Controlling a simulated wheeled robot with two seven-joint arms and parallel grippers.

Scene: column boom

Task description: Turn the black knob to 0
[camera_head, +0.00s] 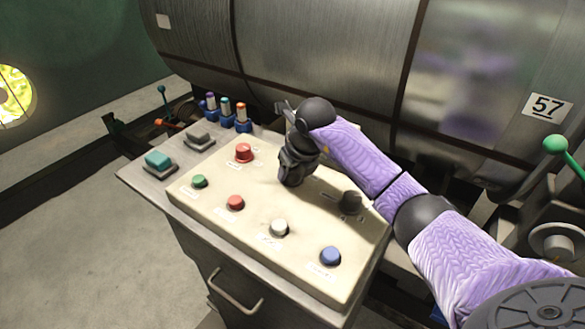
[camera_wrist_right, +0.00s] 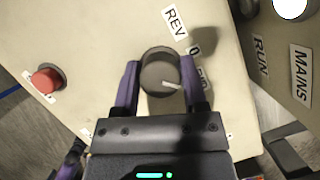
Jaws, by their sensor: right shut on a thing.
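The black knob (camera_wrist_right: 160,75) shows in the right wrist view as a dark round knob with a pale pointer line. The line points right and slightly down, toward the partly hidden FWD label. The 0 label (camera_wrist_right: 193,48) and the REV label (camera_wrist_right: 174,22) lie above that. My right gripper (camera_wrist_right: 160,95) is shut on the knob, one finger on each side. In the head view my right gripper (camera_head: 292,172) reaches down onto the cream panel (camera_head: 205,217) and hides the knob.
A red button (camera_head: 244,153), a white button (camera_head: 279,228) and a blue button (camera_head: 330,256) stand around my gripper. Small coloured switches (camera_head: 226,108) and a big metal cylinder (camera_head: 320,50) are behind.

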